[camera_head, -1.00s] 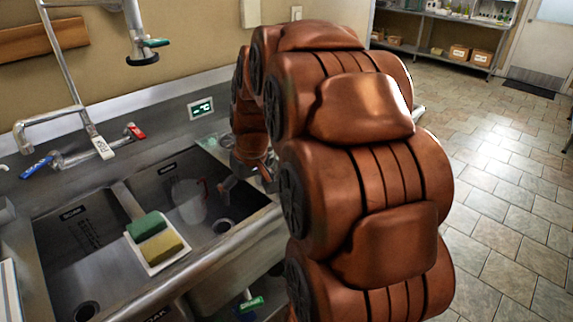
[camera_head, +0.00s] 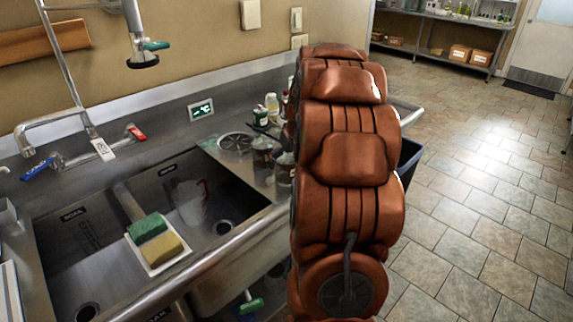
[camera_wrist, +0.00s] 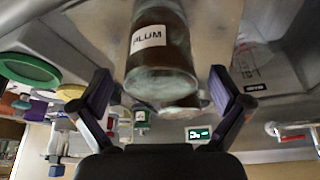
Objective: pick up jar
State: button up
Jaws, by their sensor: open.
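A dark jar with a white label reading PLUM (camera_wrist: 157,45) stands large in the wrist view, in the gap between the fingers. My gripper (camera_wrist: 162,82) is open, one dark finger on each side of the jar; I cannot tell whether either touches it. A second jar (camera_wrist: 185,106) shows partly behind the first. In the head view two dark jars, one farther back (camera_head: 262,152) and one nearer (camera_head: 285,172), stand on the counter just left of my arm. I cannot tell which one is PLUM. My gripper is hidden behind my arm there.
The double sink (camera_head: 205,205) lies left of the jars, with a jug (camera_head: 190,203) inside and sponges on a white tray (camera_head: 160,265) at its divider. Small bottles (camera_head: 271,105) stand behind the jars. A round drain-like plate (camera_head: 236,142) lies beside them.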

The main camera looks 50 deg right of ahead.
jog(key=shift+p+x, duration=0.85)
jog(key=shift+x, duration=1.55)
jog(key=c, duration=1.3)
jog(key=shift+o, duration=0.2)
jog(key=shift+r, duration=0.1)
